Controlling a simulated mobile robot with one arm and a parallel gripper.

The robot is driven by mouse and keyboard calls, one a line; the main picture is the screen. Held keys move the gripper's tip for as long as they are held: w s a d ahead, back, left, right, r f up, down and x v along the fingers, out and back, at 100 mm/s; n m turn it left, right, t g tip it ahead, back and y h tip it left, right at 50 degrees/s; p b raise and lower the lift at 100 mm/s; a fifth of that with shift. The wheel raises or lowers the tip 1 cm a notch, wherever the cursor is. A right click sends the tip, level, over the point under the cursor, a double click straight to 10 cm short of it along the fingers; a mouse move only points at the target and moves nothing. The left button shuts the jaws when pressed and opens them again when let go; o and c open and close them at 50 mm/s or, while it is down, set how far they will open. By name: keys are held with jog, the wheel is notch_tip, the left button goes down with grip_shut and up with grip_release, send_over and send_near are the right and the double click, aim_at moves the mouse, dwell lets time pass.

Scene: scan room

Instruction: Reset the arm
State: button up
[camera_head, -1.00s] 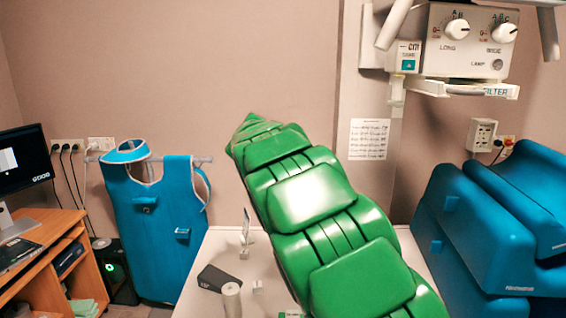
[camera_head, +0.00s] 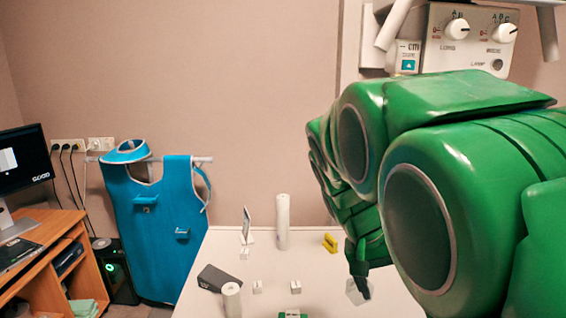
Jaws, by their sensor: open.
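My green arm fills the right half of the head view, its large rounded links close to the camera. It bends down toward the white table (camera_head: 215,265). My gripper (camera_head: 362,285) shows small and dark green at the lower end of the arm, low over the right part of the table. It is open, and I see nothing held in it. A small pale grey object (camera_head: 353,291) is right beside its tip in the picture; I cannot tell whether they touch.
On the table stand a tall white cylinder (camera_head: 282,222), a shorter cylinder (camera_head: 232,300), a dark box (camera_head: 213,278), a yellow object (camera_head: 330,243) and small white blocks (camera_head: 296,287). A blue apron (camera_head: 160,235) hangs at left beside a wooden desk (camera_head: 50,262). A control box (camera_head: 470,40) is above right.

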jog(key=s+a+f+n+y, duration=0.1)
jog(key=s+a+f+y, duration=0.1)
jog(key=s, duration=0.9)
jog(key=s+a+f+n+y, duration=0.1)
jog(key=s+f, duration=0.3)
jog(key=s, duration=0.7)
jog(key=shift+a+n+g+y, duration=0.3)
jog(key=shift+a+y, duration=0.45)
jog(key=shift+y, duration=0.05)
